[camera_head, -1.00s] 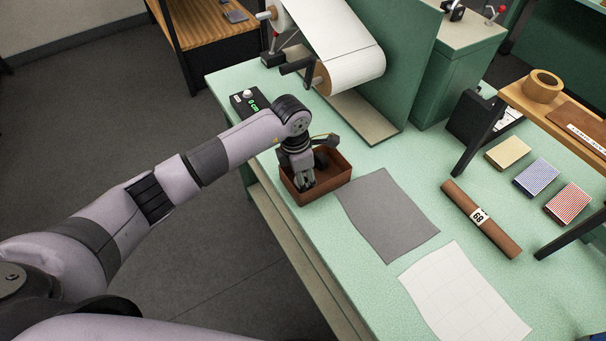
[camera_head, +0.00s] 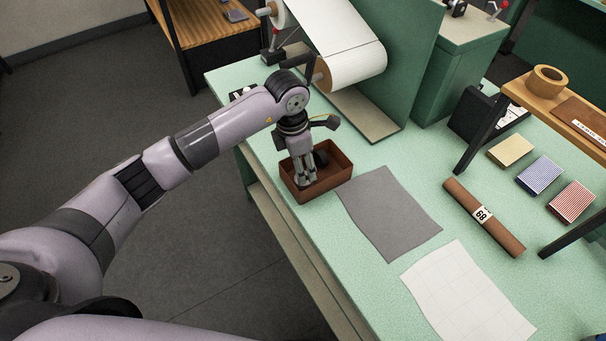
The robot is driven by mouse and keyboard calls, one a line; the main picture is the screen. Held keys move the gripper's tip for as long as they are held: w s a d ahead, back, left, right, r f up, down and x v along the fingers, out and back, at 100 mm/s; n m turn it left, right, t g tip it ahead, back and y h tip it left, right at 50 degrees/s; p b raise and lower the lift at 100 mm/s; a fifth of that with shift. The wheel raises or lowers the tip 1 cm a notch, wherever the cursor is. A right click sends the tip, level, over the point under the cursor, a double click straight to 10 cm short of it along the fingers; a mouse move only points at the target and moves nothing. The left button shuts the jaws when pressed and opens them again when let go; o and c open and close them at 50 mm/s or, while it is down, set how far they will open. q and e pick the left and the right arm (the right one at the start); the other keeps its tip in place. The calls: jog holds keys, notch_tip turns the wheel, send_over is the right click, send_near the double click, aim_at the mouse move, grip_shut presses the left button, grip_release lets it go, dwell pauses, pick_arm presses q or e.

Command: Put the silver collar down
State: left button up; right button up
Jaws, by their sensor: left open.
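A brown open box (camera_head: 337,180) stands on the green table near its left edge. My left gripper (camera_head: 306,181) points down into this box, and its fingers are open. A dark round thing (camera_head: 321,157) shows in the box beside the fingers. I cannot make out a silver collar; the box floor is partly hidden by the gripper. My right gripper is not in view.
A grey sheet (camera_head: 390,213) and a white gridded sheet (camera_head: 468,293) lie right of the box. A brown roll (camera_head: 484,217) with a label lies further right. A large white paper roll (camera_head: 352,66) stands behind. A wooden shelf (camera_head: 556,108) is at the right.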

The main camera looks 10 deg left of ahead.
pick_arm(q)
notch_tip(320, 180, up, 8)
jog(key=b, duration=0.2)
jog(key=shift+s+a+f, duration=0.25)
jog(key=shift+s+a, duration=0.05)
jog(key=shift+a, duration=0.1)
